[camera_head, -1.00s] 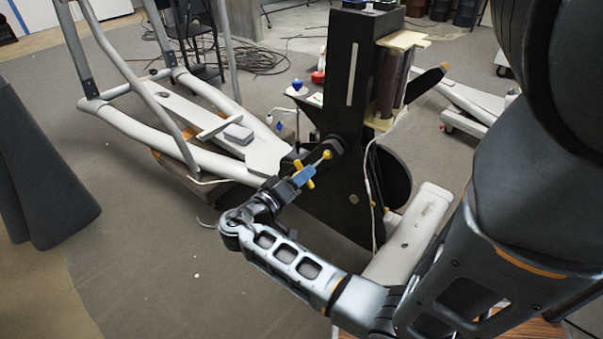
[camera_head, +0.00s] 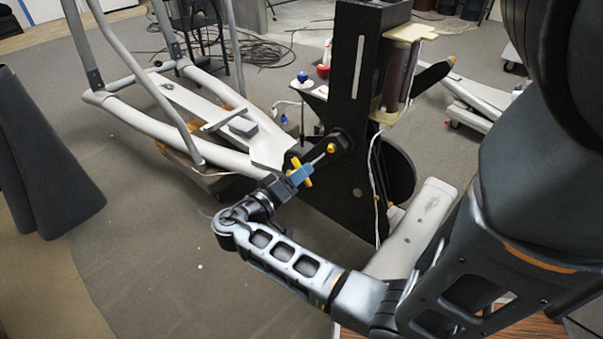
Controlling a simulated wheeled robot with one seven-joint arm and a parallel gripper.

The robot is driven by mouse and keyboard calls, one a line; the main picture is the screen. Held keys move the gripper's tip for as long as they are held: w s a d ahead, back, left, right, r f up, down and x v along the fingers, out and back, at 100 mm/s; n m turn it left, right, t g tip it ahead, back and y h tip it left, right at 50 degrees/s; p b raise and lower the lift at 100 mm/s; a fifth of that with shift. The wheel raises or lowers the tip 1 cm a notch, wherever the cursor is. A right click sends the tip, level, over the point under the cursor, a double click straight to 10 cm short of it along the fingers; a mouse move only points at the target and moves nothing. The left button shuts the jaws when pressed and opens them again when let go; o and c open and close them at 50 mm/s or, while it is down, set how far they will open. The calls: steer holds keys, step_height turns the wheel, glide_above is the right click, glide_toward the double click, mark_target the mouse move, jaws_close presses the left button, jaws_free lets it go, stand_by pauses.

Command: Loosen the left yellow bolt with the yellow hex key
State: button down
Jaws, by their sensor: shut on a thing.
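My gripper (camera_head: 291,181) is shut on the yellow hex key (camera_head: 305,170), near the black post of the elliptical machine. A blue part sits at the fingertips, and the key's yellow handle shows on both sides of it. A thin shaft runs from the handle up and right towards a yellow bolt (camera_head: 331,148) on the black crank arm (camera_head: 342,140). The shaft's tip looks close to this bolt; I cannot tell whether it is seated in it. A second small yellow spot (camera_head: 357,192) shows lower on the black post.
The black post (camera_head: 345,90) stands behind the crank. The grey elliptical frame (camera_head: 150,130) lies to the left. A white tube (camera_head: 420,220) stands out at the right, near my arm. The carpet (camera_head: 150,260) at the lower left is mostly clear.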

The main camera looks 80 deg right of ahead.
steer(key=shift+w+a, duration=0.15)
steer(key=shift+a, duration=0.1)
steer(key=shift+v, duration=3)
